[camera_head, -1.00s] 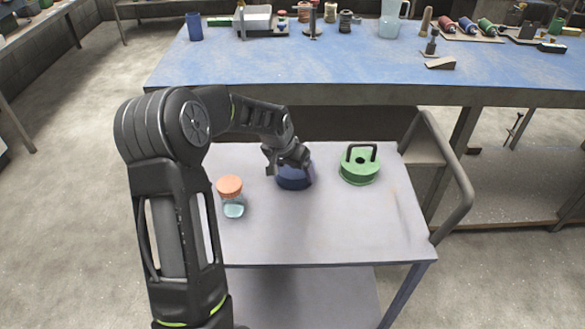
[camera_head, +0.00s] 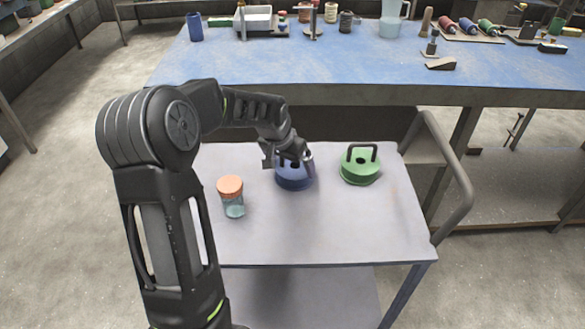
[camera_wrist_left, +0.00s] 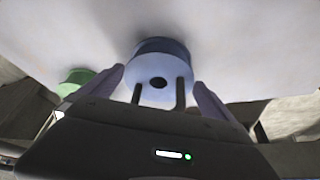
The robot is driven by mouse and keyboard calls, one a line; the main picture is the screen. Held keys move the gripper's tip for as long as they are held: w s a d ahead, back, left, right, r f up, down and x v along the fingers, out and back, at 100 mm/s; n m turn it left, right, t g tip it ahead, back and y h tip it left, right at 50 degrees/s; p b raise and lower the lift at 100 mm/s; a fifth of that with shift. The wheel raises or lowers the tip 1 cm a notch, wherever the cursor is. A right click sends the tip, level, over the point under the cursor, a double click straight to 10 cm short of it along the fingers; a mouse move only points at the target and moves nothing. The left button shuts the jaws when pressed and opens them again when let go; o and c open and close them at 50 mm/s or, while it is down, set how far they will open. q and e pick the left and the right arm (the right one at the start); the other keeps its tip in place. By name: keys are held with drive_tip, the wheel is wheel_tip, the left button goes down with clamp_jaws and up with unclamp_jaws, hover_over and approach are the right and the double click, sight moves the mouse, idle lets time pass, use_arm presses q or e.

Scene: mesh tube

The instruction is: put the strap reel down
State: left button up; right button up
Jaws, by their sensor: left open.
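A blue reel (camera_head: 294,183) with an upright handle stands on the grey cart top, below my left gripper (camera_head: 290,164). In the left wrist view the blue reel (camera_wrist_left: 161,50) shows its round hub hole and two dark handle posts. My left gripper (camera_wrist_left: 157,92) is open there, one finger on each side of the handle, with gaps between fingers and posts. A green reel (camera_head: 359,168) with a dark handle stands to the right on the same cart; part of the green reel (camera_wrist_left: 75,81) shows at the left of the wrist view. My right gripper is not in view.
A jar with an orange lid (camera_head: 231,197) stands on the cart (camera_head: 330,235), left of the blue reel. The cart's push handle (camera_head: 457,185) rises at the right. A blue-topped workbench (camera_head: 330,68) with tools stands behind. The cart's front is clear.

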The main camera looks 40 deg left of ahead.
use_arm(q)
drive_tip(key=v, duration=0.8)
drive_tip(key=shift+s+r, duration=0.2)
drive_tip(key=shift+r, duration=0.15)
